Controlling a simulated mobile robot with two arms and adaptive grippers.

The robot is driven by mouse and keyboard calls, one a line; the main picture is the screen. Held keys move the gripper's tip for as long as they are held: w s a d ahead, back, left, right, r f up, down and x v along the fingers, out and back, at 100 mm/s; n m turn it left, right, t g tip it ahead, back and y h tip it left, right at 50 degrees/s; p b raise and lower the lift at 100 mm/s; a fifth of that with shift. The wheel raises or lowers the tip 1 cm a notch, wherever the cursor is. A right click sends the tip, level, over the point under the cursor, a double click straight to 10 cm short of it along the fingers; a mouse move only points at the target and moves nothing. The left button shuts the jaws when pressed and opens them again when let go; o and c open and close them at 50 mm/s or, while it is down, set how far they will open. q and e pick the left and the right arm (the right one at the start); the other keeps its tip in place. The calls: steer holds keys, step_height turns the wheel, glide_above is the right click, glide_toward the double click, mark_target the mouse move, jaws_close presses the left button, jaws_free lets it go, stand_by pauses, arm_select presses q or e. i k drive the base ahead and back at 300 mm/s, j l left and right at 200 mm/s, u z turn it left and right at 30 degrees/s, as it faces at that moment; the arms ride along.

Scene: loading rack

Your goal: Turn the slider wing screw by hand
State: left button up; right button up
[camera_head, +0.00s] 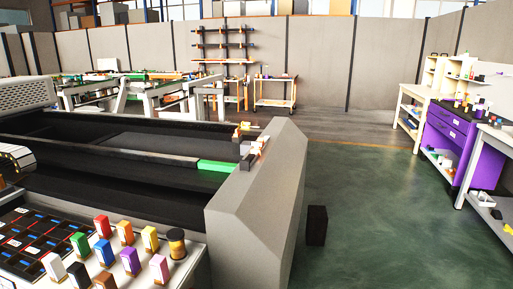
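A long dark machine with a grey end housing (262,190) fills the left and middle of the head view. Small slider parts (250,158), dark with pale tops, sit on the inner edge of the housing. A small orange and yellow piece (243,127) lies just behind them. Either could include the wing screw, but they are too small to tell. A bright green block (217,166) sits on the rail beside the slider parts. Neither of my grippers is in view.
A panel with several coloured blocks (129,260) and a dark grid (42,232) is at the front left. A purple drawer cabinet (447,143) and white benches stand at the right. The green floor (370,220) between is clear, except for a black box (317,226) beside the housing.

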mark_target(256, 145)
steer(key=i+l+z, duration=0.4)
steer(key=i+z, duration=0.25)
steer(key=i+l+z, duration=0.1)
steer(key=i, duration=0.6)
steer(key=i+l+z, duration=0.15)
steer(key=i, duration=0.5)
steer(key=i+u, duration=0.25)
steer(key=u, duration=0.15)
steer(key=i+l+u, duration=0.2)
steer(key=u, duration=0.15)
steer(key=i+l+u, duration=0.2)
steer(key=u, duration=0.2)
steer(key=i+l+u, duration=0.4)
steer(key=k+j, duration=0.1)
